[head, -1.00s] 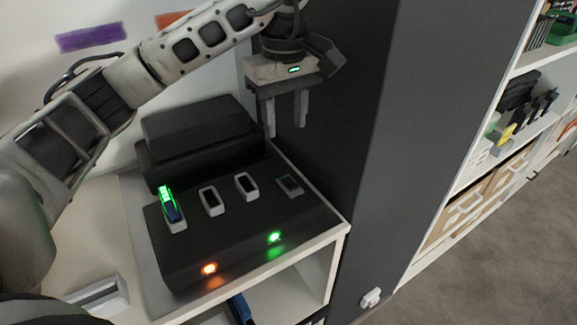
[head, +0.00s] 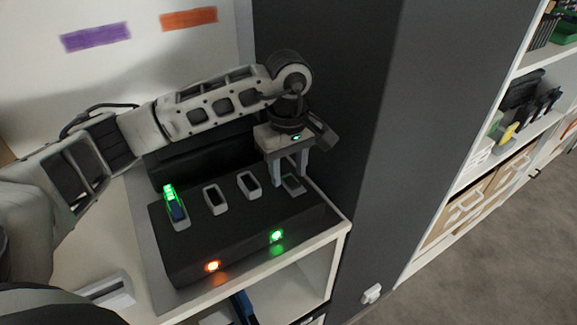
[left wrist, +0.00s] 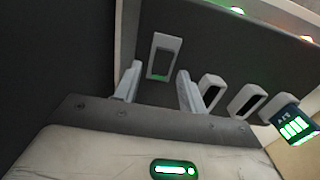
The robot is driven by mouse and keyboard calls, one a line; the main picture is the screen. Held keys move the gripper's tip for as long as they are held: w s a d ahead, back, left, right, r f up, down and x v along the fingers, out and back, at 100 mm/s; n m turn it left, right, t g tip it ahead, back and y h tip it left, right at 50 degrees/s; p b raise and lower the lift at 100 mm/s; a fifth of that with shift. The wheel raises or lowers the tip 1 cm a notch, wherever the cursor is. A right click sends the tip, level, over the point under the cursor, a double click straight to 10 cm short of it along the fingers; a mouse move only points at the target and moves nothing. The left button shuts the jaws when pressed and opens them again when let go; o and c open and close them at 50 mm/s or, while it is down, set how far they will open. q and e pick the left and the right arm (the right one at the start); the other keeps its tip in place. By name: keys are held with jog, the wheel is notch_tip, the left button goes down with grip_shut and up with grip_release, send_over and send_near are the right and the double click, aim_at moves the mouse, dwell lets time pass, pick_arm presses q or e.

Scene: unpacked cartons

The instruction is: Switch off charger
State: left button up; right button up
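The black charger (head: 245,225) sits on a white shelf top, with an orange light (head: 213,266) and a green light (head: 277,236) on its front. A switch in a grey frame (head: 293,184) is at the right end of its top; it also shows in the left wrist view (left wrist: 163,58), with a green glow at its lower edge. A battery with green lights (head: 171,202) stands in the left slot; two other slots are empty. My left gripper (head: 290,182) is open, pointing down just over the switch, its fingers (left wrist: 158,88) on either side of it. My right gripper is not in view.
A dark grey panel (head: 345,120) stands close to the right of the charger and my left gripper. A black case (head: 205,155) is behind the charger. A white object (head: 108,290) lies at front left. Shelves with boxes are far right.

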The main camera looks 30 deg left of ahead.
pick_arm(q)
grip_shut()
jog(key=shift+s+d+f+t+y+b, duration=0.2)
jog(key=shift+t+y+b, duration=0.3)
jog(key=shift+b, duration=0.45)
jog(key=shift+d+r+y+b, duration=0.1)
jog(key=shift+d+y+b, duration=0.05)
jog(key=shift+y+b, duration=0.35)
jog(key=shift+r, duration=0.15)
jog(key=shift+r+t+y, duration=0.1)
jog(key=shift+t+y, duration=0.2)
jog(key=shift+o, duration=0.6)
grip_release()
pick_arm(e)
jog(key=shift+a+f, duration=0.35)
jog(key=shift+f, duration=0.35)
